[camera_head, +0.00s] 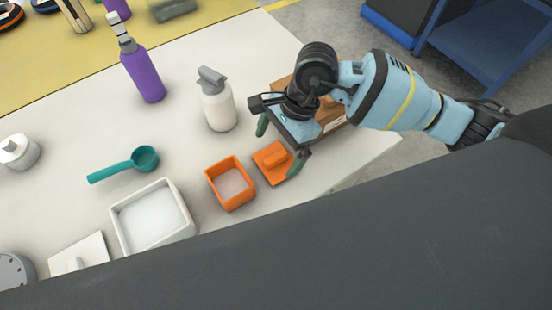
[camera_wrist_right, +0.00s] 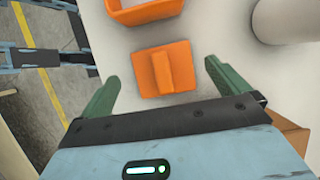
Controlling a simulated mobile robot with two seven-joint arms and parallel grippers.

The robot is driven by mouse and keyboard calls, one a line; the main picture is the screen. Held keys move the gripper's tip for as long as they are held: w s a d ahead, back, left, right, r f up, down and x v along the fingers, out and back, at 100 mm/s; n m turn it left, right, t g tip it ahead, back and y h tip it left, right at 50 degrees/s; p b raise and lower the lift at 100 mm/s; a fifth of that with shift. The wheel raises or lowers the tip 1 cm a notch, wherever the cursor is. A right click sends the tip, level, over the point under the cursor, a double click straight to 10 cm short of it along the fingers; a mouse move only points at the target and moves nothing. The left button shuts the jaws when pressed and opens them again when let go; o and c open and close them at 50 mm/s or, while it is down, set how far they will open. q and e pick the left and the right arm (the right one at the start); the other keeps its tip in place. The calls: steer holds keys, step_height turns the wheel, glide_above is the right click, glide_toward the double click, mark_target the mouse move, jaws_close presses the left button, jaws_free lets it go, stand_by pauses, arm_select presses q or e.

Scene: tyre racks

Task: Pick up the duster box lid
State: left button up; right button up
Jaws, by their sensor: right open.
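The orange lid (camera_head: 267,166), square with a raised bar handle, lies flat on the white table beside an open orange box (camera_head: 228,188) that holds pale contents. My right gripper (camera_head: 279,150) is open and empty above the lid, with its green fingers apart. In the right wrist view the lid (camera_wrist_right: 163,69) lies ahead of and between the fingertips of the right gripper (camera_wrist_right: 160,78), with no visible contact. Part of the orange box (camera_wrist_right: 140,10) shows at the top of that view. My left gripper is not in view.
A white spray bottle (camera_head: 218,104) stands near my right gripper, and a brown box (camera_head: 333,117) is partly hidden behind it. A white bin (camera_head: 152,222) with pale powder, a teal scoop (camera_head: 130,164) and a purple bottle (camera_head: 143,72) stand to the left. The table's right corner is clear.

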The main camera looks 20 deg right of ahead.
mark_target(272, 159)
steer(key=x, duration=0.4)
steer(key=shift+f, duration=0.25)
steer(key=shift+c, duration=0.4)
steer(key=c, duration=0.8)
steer(key=shift+o, duration=0.2)
steer(key=shift+r, duration=0.1)
step_height(272, 159, up, 10)
steer(key=shift+f, duration=0.1)
